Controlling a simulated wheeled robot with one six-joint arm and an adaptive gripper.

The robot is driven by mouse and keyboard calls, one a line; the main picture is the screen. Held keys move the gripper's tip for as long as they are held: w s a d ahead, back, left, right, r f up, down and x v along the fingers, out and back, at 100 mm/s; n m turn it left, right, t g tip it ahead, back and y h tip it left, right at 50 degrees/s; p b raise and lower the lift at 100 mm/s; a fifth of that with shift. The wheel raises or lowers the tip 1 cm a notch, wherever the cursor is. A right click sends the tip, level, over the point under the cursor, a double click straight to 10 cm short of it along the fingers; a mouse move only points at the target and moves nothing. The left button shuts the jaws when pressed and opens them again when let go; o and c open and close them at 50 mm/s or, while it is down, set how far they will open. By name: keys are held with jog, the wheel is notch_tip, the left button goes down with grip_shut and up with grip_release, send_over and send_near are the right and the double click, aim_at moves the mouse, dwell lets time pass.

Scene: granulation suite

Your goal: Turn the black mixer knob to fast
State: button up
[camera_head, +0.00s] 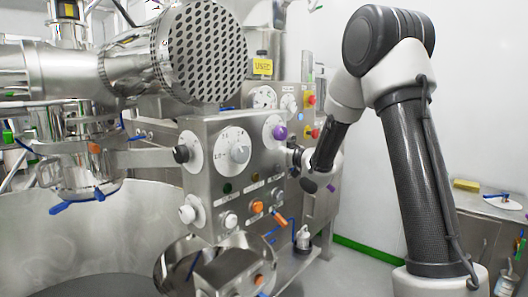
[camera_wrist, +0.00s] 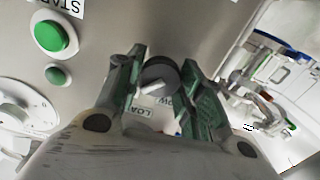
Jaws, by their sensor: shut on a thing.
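My gripper (camera_wrist: 163,60) is shut on a dark grey-black knob (camera_wrist: 158,74) with a white pointer, one green-padded finger on each side of it. The knob sits on a steel panel, with partly hidden white labels beside it. In the head view my gripper (camera_head: 298,157) reaches in from the right, at the right side of the steel control box (camera_head: 204,135). The knob it holds is hidden there. Another black knob (camera_head: 181,154) on a white dial shows at the box's left. I cannot read the held knob's setting.
A purple knob (camera_head: 280,132) is close to my gripper. A grey knob (camera_head: 240,153) and an orange knob (camera_head: 257,207) are on the same box. Green buttons (camera_wrist: 52,38) lie left of the held knob. A steel bowl (camera_head: 90,225) stands at left.

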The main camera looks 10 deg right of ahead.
jog(key=shift+f+m, duration=0.1)
jog(key=shift+m, duration=0.4)
jog(key=o, duration=1)
jog(key=v, duration=1.2)
